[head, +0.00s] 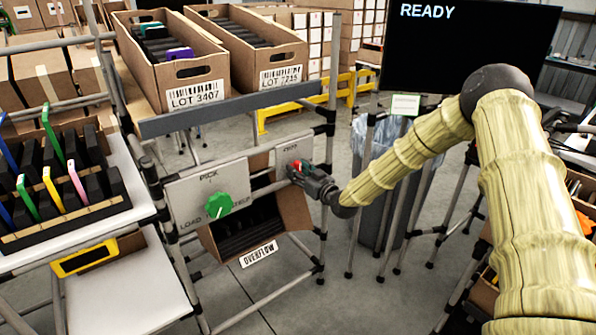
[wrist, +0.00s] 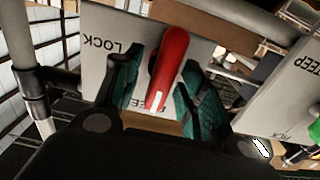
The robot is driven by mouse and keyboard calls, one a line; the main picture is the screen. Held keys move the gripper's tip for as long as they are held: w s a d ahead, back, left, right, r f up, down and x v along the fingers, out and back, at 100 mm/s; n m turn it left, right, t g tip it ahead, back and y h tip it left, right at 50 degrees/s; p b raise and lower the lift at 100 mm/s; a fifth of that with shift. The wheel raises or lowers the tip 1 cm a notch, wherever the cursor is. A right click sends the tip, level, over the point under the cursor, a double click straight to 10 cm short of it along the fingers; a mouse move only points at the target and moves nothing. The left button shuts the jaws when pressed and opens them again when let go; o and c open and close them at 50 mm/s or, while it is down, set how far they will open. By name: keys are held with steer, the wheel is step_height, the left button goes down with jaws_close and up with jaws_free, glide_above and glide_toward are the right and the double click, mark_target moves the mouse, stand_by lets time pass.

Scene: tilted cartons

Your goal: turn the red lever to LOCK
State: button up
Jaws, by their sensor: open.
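The red lever (wrist: 172,58) is mounted on a white plate (wrist: 97,75) and shows between the fingers of my gripper (wrist: 166,92) in the wrist view. Its white-marked end lies by a partly hidden label near the bottom of the plate. The word LOCK shows upside down on the left of the plate, away from that end. My gripper is open, with one teal finger pad on each side of the lever; I cannot tell whether either touches it. In the head view the lever (head: 295,164) is mostly hidden behind my gripper (head: 300,173).
A green knob (head: 218,205) sits on a neighbouring panel to the left. An overflow carton (head: 294,206) hangs tilted below the panels, and a grey rail (head: 235,109) runs above. Two lot cartons (head: 194,93) stand behind. A screen (head: 465,50) reads READY.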

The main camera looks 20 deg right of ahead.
steer(key=shift+w+a, duration=0.1)
steer(key=shift+w, duration=0.15)
steer(key=c, duration=0.8)
